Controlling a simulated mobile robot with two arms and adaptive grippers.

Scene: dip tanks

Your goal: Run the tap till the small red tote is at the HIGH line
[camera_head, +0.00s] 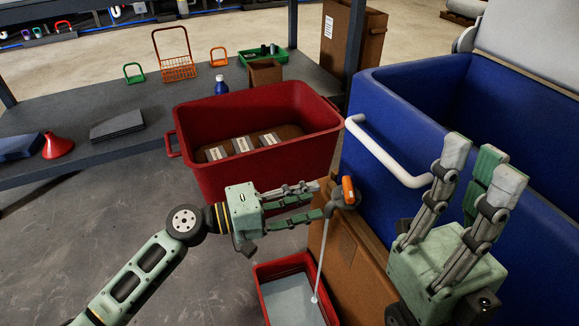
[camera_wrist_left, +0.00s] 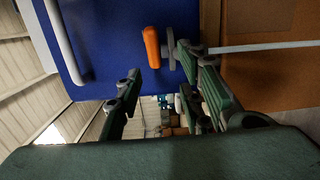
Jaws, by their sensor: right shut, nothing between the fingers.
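The small red tote (camera_head: 262,297) stands on the floor under the tap (camera_head: 343,200), with pale water inside. A thin stream (camera_head: 320,255) falls from the tap into it. No HIGH line can be made out. The tap's orange handle (camera_head: 348,189) also shows in the left wrist view (camera_wrist_left: 151,47), where the stream (camera_wrist_left: 265,46) runs sideways. My left gripper (camera_head: 318,200) is open beside the tap, its fingers apart and pointing at it; I cannot tell whether they touch it.
A large red tote (camera_head: 320,140) holding labelled blocks stands behind my left gripper. The blue tank (camera_head: 390,100) with a white rail (camera_head: 385,155) fills the right. A grey table (camera_head: 95,95) holds baskets, a blue bottle (camera_head: 221,86) and a red funnel (camera_head: 57,146).

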